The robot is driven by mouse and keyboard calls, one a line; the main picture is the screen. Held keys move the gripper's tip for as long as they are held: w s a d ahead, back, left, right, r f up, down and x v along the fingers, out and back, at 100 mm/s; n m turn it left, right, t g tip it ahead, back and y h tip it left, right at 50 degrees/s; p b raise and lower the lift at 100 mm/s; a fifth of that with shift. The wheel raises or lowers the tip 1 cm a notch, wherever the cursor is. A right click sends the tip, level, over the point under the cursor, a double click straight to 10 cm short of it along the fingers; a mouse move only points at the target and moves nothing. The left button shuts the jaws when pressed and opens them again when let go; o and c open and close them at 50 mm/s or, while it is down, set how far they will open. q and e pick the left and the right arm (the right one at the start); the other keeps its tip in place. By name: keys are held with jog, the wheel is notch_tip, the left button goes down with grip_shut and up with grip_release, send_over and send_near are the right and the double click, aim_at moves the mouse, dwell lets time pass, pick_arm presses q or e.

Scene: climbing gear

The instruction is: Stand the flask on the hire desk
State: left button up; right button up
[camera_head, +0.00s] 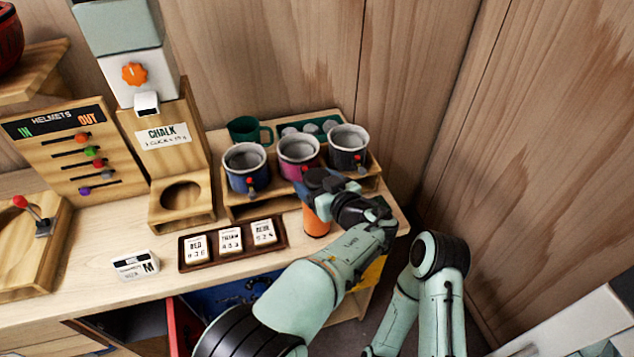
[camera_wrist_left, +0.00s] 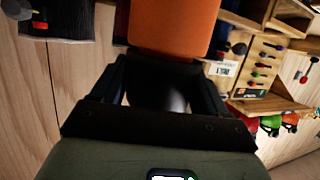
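The orange flask (camera_head: 316,222) shows below my left gripper (camera_head: 325,188) in the head view, upright or nearly so, at the right end of the wooden hire desk (camera_head: 85,263). The gripper covers its upper part. In the left wrist view the flask (camera_wrist_left: 172,25) fills the top middle, and the fingers of my left gripper (camera_wrist_left: 162,72) lie on both sides of it, seemingly closed on it. I cannot tell whether its base touches the desk. My right gripper is out of view; only its folded arm shows.
A wooden rack behind the flask holds blue (camera_head: 246,168), pink (camera_head: 298,155) and dark (camera_head: 348,148) cups. A dark card tray (camera_head: 232,262) and a white counter box (camera_head: 135,265) lie left. A chalk dispenser (camera_head: 165,140) stands behind. Bare desk lies around the white box.

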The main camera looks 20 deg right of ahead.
pick_arm(q)
jog(key=o, duration=0.4)
jog(key=shift+o, duration=0.2)
jog(key=shift+r, duration=0.25)
jog(key=b+v, duration=0.2)
jog(key=v, duration=1)
jog(key=shift+b, duration=0.3)
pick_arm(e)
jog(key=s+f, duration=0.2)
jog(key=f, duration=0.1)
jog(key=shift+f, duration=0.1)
pick_arm(q)
jog(key=shift+f, duration=0.1)
